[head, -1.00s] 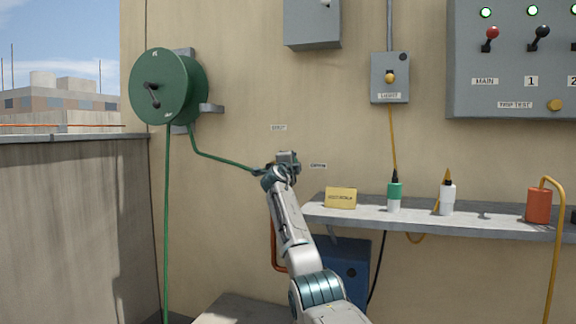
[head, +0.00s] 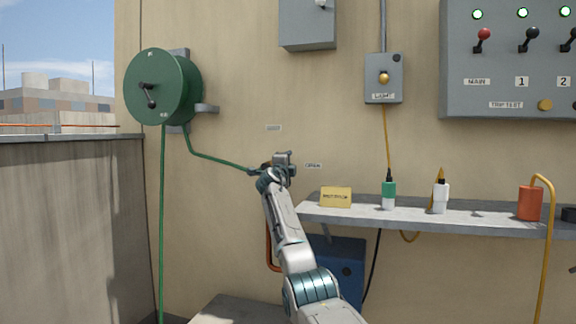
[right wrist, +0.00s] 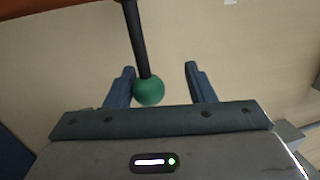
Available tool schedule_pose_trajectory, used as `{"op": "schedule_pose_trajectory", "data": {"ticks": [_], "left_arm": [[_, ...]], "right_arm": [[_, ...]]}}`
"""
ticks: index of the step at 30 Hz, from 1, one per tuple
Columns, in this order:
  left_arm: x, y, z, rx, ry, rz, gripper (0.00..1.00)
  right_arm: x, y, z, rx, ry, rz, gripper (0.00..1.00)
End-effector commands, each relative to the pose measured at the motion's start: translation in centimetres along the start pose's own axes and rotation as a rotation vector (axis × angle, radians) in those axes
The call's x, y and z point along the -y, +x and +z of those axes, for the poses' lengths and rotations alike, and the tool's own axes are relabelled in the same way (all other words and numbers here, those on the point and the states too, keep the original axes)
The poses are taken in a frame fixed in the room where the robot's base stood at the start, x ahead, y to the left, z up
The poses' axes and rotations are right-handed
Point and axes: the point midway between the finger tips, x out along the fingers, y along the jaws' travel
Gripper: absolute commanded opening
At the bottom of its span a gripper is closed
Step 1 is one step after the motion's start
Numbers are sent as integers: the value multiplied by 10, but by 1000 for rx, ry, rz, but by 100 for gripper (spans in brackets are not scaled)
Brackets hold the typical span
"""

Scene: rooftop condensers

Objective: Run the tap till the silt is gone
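The tap's dark lever (right wrist: 137,40) with a green ball knob (right wrist: 149,91) shows in the right wrist view. My right gripper (right wrist: 161,75) is open, with the knob between its fingers, closer to the left finger; I cannot tell whether they touch. In the head view my right gripper (head: 276,166) is at the wall and hides most of the tap. A pale label (head: 273,128) is above it, and an OPEN label (head: 313,165) is to its right. A green hose (head: 218,159) runs from the reel to the tap area. No water or silt is visible. My left gripper is out of view.
A green hose reel (head: 155,88) hangs on the wall at left. A shelf (head: 420,222) at right holds a yellow sign (head: 336,197), bottles and an orange container (head: 530,203). A blue box (head: 340,268) is below. An orange pipe (head: 270,250) runs below the gripper.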

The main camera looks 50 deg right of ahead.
Motion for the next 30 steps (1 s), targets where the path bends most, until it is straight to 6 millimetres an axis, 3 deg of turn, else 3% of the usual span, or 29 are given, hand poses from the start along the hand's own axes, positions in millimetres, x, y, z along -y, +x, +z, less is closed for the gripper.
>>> {"op": "schedule_pose_trajectory", "data": {"ticks": [11, 30], "left_arm": [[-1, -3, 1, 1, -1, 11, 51], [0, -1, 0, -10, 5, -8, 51]], "right_arm": [[0, -12, 0, -2, 0, -4, 49], [-1, -98, 1, 1, -1, -1, 49]]}}
